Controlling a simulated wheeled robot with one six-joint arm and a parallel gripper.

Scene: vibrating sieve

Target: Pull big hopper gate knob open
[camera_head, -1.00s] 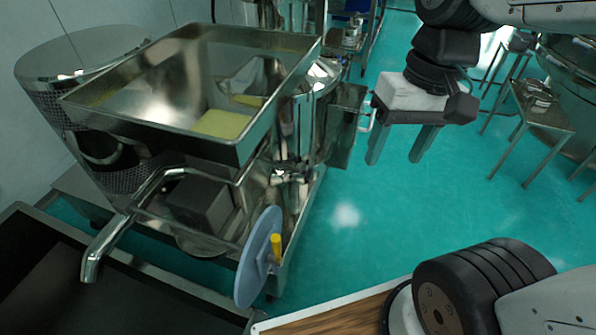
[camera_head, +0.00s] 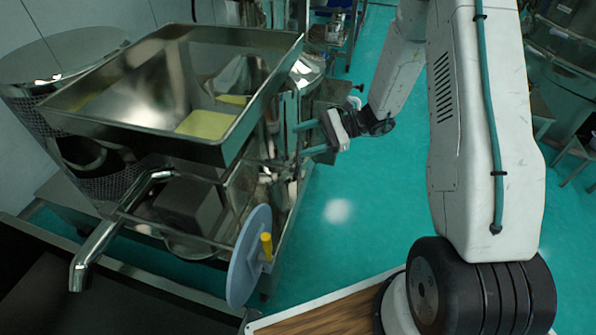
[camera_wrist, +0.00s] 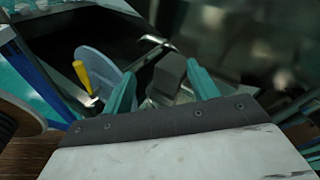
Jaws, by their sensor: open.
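The big hopper (camera_head: 110,118) is a wide, open steel tray with yellow material (camera_head: 206,124) inside, at the left of the head view. A grey disc (camera_head: 243,262) with a yellow handle (camera_head: 267,246) is low on the machine's front right; the yellow handle also shows in the wrist view (camera_wrist: 82,76). My gripper (camera_head: 301,140) is open, its teal fingers pointing left beside the machine's right side, below the hopper rim. In the wrist view, nothing is visibly held between the fingers (camera_wrist: 163,84). I cannot make out the gate knob for certain in either view.
A bent steel pipe (camera_head: 110,232) reaches over a dark bin (camera_head: 55,285) at lower left. A steel box (camera_head: 340,92) stands just behind my gripper. A grey block (camera_wrist: 170,74) lies beyond the fingers in the wrist view. Green floor (camera_head: 350,225) is clear at centre.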

